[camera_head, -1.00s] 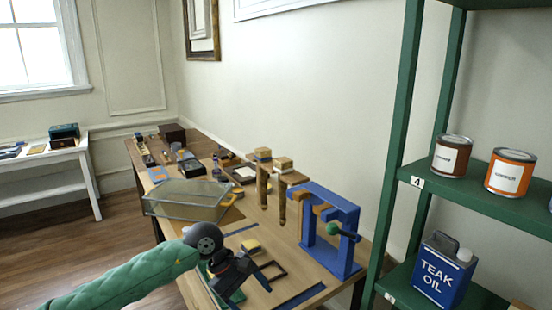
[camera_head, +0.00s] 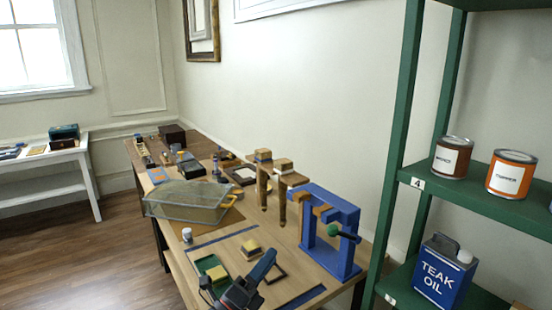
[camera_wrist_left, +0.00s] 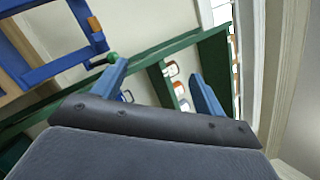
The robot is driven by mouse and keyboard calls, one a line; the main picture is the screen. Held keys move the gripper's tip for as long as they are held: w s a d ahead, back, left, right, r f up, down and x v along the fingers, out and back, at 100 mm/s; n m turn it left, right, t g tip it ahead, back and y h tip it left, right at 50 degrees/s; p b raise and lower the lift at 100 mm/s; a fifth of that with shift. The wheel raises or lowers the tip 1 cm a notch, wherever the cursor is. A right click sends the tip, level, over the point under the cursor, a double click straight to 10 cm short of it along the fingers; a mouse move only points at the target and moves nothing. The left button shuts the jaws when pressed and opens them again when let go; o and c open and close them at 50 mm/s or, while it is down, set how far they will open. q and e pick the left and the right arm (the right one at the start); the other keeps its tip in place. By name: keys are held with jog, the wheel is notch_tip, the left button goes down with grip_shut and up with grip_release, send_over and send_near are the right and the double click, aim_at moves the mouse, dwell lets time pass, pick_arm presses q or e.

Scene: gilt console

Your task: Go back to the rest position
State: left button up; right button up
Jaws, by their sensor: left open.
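My left gripper (camera_head: 250,282) shows at the bottom of the head view, in front of the near part of the wooden workbench (camera_head: 195,265). Only its dark body and a blue finger show there, and the rest of the arm is out of the picture. In the left wrist view the two blue fingers (camera_wrist_left: 158,90) stand wide apart with nothing between them. Beyond them are the green shelf and the blue press frame, both at a distance. My right gripper is not in view.
A blue press frame (camera_head: 345,235) with a green-knobbed handle stands at the bench's right. A glass case (camera_head: 185,203) sits mid-bench. A green shelf (camera_head: 480,207) holds cans and a blue Teak Oil tin (camera_head: 440,277) at right. Floor (camera_head: 75,260) is clear at left.

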pick_arm(q)
jog(key=s+a+f+n+g+y, duration=0.1)
jog(key=s+a+f+n+y, duration=0.1)
jog(key=a+f+n+y, duration=0.85)
jog(key=s+a+f+n+g+y, duration=0.1)
jog(key=s+a+f+n+y, duration=0.2)
jog(key=a+f+n+y, duration=0.6)
jog(key=s+f+n+g+h, duration=0.1)
jog(key=s+f+n+g, duration=0.6)
jog(key=s, duration=0.4)
jog(key=s+f+n+g+h, duration=0.2)
jog(key=s+f+n+g, duration=0.2)
jog(key=s+f, duration=0.55)
jog(key=s+d+f+g, duration=0.1)
jog(key=d+f, duration=0.1)
jog(key=f, duration=0.9)
jog(key=s+d+f+g, duration=0.1)
jog(key=s+d+f, duration=0.1)
jog(key=f, duration=0.9)
jog(key=shift+s+d+g, duration=0.2)
jog(key=shift+d+g, duration=0.1)
jog(key=shift+d, duration=0.55)
